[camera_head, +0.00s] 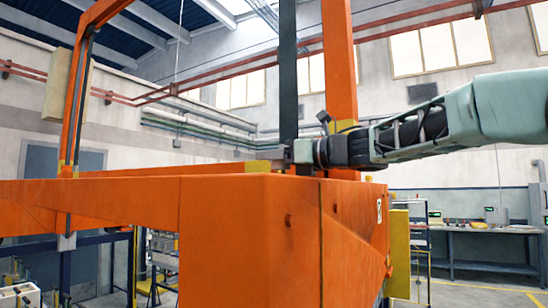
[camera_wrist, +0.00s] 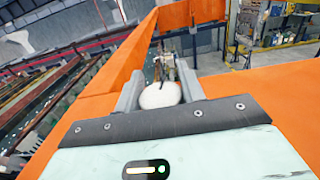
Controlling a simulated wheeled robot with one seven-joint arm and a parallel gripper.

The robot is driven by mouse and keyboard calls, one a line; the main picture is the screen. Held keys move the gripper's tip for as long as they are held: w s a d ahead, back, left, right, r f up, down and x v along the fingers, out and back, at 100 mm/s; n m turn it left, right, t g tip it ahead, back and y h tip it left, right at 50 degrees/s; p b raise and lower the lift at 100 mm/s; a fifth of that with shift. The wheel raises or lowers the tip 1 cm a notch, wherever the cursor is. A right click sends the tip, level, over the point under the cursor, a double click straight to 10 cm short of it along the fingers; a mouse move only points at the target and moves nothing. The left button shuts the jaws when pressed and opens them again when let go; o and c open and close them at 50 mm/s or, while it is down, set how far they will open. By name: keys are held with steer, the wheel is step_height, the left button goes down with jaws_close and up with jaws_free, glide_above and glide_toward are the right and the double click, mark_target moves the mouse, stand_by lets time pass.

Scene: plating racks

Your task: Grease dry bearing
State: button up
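My gripper (camera_head: 290,152) reaches in from the right in the head view, just above the top of a large orange frame (camera_head: 250,225). In the wrist view the two grey fingers of my gripper (camera_wrist: 158,86) stand apart. A whitish rounded thing (camera_wrist: 160,96) shows between them, with a thin dark and metallic part beyond it. I cannot tell whether the fingers press on it or whether it lies behind them. No bearing can be made out clearly in either view.
An orange upright (camera_head: 340,70) and a dark post (camera_head: 288,70) rise close by my gripper. The orange beam (camera_head: 100,200) runs to the left. A workbench (camera_head: 480,231) stands at the back right. Yellow lines mark open floor there.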

steer(key=shift+f+b, duration=0.1)
steer(key=shift+b, duration=0.2)
steer(key=m+t+h+b, duration=0.1)
steer(key=m+t+h, duration=0.1)
steer(key=shift+t+b, duration=0.3)
steer(key=shift+b, duration=0.1)
steer(key=shift+w+d+m+t+h+b, duration=0.15)
steer(key=shift+m+t+h+b, duration=0.2)
steer(key=shift+m+t+h, duration=0.55)
steer(key=shift+w+d+m+t+h, duration=0.15)
steer(key=shift+m+t+h, duration=0.95)
steer(key=shift+h, duration=0.5)
steer(key=shift+m+h, duration=0.6)
steer(key=shift+h, duration=0.1)
